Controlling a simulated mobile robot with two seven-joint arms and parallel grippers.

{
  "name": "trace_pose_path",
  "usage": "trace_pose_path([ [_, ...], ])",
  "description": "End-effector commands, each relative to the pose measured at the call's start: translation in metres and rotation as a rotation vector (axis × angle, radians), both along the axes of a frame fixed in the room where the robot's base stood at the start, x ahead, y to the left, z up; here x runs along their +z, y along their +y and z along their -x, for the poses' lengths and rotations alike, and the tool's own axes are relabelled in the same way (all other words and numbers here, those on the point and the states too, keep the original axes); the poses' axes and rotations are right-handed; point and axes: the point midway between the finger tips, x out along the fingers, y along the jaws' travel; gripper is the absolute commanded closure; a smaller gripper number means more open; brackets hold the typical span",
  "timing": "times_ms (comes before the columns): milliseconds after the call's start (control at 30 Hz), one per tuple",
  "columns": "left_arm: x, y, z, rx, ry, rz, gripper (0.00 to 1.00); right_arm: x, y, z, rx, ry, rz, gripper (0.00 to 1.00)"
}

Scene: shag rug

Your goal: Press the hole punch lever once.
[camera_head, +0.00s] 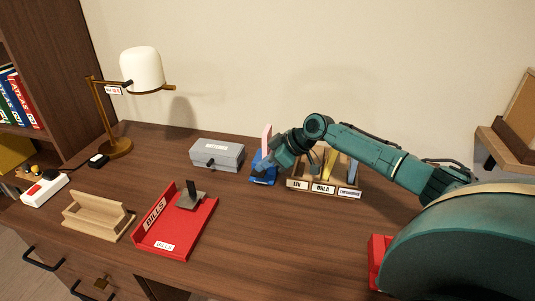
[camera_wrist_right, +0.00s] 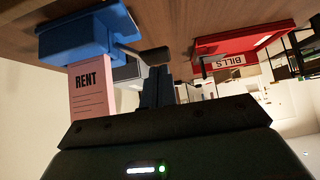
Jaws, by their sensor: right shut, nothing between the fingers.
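The blue hole punch (camera_head: 262,180) stands at the back middle of the desk with a pink slip (camera_head: 266,138) upright in it. In the wrist view the punch (camera_wrist_right: 85,35) shows upside down, with the slip marked RENT (camera_wrist_right: 88,88). Its lever (camera_wrist_right: 150,55), a grey arm with a black grip, sticks out towards my fingers. My right gripper (camera_head: 271,162) is shut and empty, right beside the punch. Its fingertips (camera_wrist_right: 158,72) are close to the lever's grip; I cannot tell whether they touch. My left gripper is not in view.
A labelled sorter (camera_head: 323,189) stands close to the right of the punch, under my arm. A grey box (camera_head: 217,155) is to its left. A red BILLS tray (camera_head: 178,238), wooden holder (camera_head: 97,218) and lamp (camera_head: 142,70) are further left. The middle front desk is clear.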

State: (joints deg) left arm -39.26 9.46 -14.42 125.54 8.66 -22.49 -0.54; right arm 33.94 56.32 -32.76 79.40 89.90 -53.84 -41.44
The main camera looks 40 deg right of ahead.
Motion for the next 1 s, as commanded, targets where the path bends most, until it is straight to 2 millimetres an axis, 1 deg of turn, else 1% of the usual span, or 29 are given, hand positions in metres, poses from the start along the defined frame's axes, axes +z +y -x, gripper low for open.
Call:
trace_pose_path([
  [100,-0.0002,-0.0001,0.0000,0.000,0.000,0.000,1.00,-0.0046,0.0001,0.0002,0.000,0.000,0.000,1.00],
  [467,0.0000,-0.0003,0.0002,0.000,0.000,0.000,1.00,-0.0049,0.0004,0.0005,0.001,-0.001,0.002,1.00],
  [1000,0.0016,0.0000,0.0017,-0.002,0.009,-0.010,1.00,-0.0110,0.0046,0.0048,0.002,-0.063,0.077,1.00],
])
